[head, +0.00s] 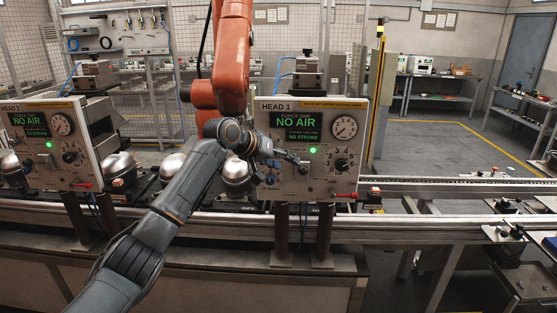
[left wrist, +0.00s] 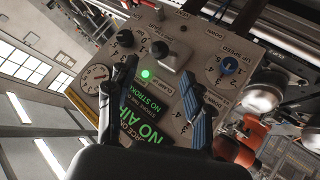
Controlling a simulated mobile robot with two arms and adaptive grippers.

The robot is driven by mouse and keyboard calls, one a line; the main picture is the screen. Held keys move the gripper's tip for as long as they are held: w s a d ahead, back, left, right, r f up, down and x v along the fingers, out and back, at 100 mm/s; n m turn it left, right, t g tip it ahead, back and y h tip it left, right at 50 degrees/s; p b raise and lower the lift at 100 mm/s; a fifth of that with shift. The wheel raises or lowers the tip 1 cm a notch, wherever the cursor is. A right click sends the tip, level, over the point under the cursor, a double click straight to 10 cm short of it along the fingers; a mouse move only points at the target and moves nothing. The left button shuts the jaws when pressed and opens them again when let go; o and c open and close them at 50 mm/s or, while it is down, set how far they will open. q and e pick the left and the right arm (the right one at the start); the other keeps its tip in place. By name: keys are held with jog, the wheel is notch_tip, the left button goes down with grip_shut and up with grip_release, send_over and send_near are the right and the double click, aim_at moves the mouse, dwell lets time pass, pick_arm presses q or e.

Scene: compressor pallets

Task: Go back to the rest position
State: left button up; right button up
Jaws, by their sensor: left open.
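My left arm (head: 180,195) reaches up from the bottom left in the head view. My left gripper (head: 299,162) is in front of the middle control panel (head: 325,189), at the height of its knobs. In the left wrist view the two dark fingers of my left gripper (left wrist: 168,70) stand apart with nothing held between them. A dark knob (left wrist: 160,50) on the panel shows just beyond the gap. I cannot tell whether a fingertip touches the panel. My right gripper is not in view.
A second control panel (head: 48,145) stands at the left. An orange robot arm (head: 232,60) rises behind the middle panel. Silver domed compressors (head: 121,168) sit behind the conveyor rail (head: 450,188). A yellow post (head: 377,95) stands right of the panel. Open floor (head: 440,150) lies behind the rail.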

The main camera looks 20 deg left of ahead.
pick_arm(q)
jog(key=shift+v, duration=0.95)
jog(key=s+a+f+n+g+y+b, duration=0.15)
jog(key=s+f, duration=0.25)
jog(key=f, duration=1.7)
jog(key=s+a+f+g+y+b, duration=0.1)
jog(key=s+f+y, duration=0.15)
jog(key=f, duration=1.75)
jog(key=s+f+g, duration=0.1)
jog(key=s+f, duration=1.1)
jog(key=f, duration=0.4)
jog(key=s+f+m+g+y+b, duration=0.1)
jog(key=s+f, duration=0.7)
jog(key=s, duration=0.2)
jog(key=s+f+m+g+b, duration=0.1)
jog(key=s+f, duration=0.6)
jog(key=s, duration=0.3)
jog(key=s+d+f+m+g, duration=0.1)
jog(key=s+f, duration=0.3)
jog(key=s, duration=1)
jog(key=s+d+f+m+g+b, duration=0.1)
jog(key=s+f, duration=0.4)
jog(key=s, duration=1)
jog(key=shift+d+g, duration=0.45)
jog(key=shift+d, duration=0.45)
